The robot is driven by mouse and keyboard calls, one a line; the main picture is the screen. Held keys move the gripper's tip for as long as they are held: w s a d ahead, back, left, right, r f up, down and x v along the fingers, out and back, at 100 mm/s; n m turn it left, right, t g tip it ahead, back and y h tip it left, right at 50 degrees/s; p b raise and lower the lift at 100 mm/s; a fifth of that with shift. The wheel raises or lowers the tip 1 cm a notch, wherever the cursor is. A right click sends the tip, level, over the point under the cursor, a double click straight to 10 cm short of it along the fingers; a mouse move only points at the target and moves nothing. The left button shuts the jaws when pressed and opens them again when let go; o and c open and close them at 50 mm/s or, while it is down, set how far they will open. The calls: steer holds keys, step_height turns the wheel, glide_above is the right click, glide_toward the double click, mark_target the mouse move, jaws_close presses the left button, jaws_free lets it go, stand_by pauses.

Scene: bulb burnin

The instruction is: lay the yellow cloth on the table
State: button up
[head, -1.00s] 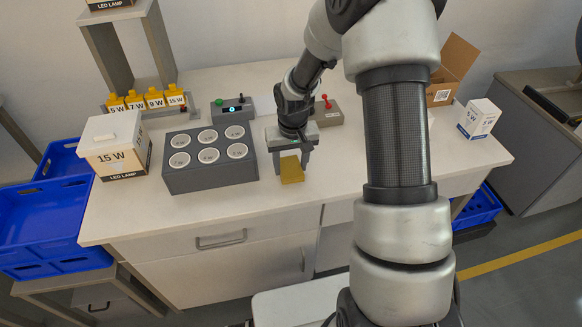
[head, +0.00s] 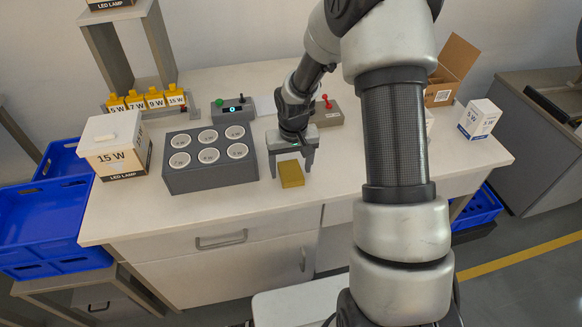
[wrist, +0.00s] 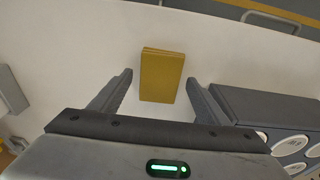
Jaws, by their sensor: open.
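The yellow cloth (head: 291,174) is a small folded block lying flat on the white table (head: 220,212), right of the grey socket block and near the front edge. It also shows in the wrist view (wrist: 162,75), just beyond and between the fingertips. My gripper (head: 291,172) is open and empty above and behind the cloth, its fingers apart on either side. In the wrist view my gripper (wrist: 160,88) has clear gaps between both fingers and the cloth.
The grey socket block (head: 210,173) with several round sockets stands close left of my gripper. A 15 W lamp box (head: 115,150) is at the left. A control box with a red lever (head: 327,112) stands behind. The table front right of the cloth is clear.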

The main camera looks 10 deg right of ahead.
mark_target(292, 175)
steer(key=s+r+t+h+p, duration=0.1)
steer(key=s+r, duration=0.5)
steer(key=r, duration=0.7)
steer(key=s+r+t, duration=0.1)
steer(key=s+r, duration=0.4)
steer(key=r, duration=0.8)
steer(key=s+r+t, duration=0.1)
steer(key=s+r, duration=0.2)
steer(key=s, duration=0.4)
steer(key=s+r+t+y, duration=0.1)
steer(key=s+r, duration=0.2)
steer(key=s, duration=0.4)
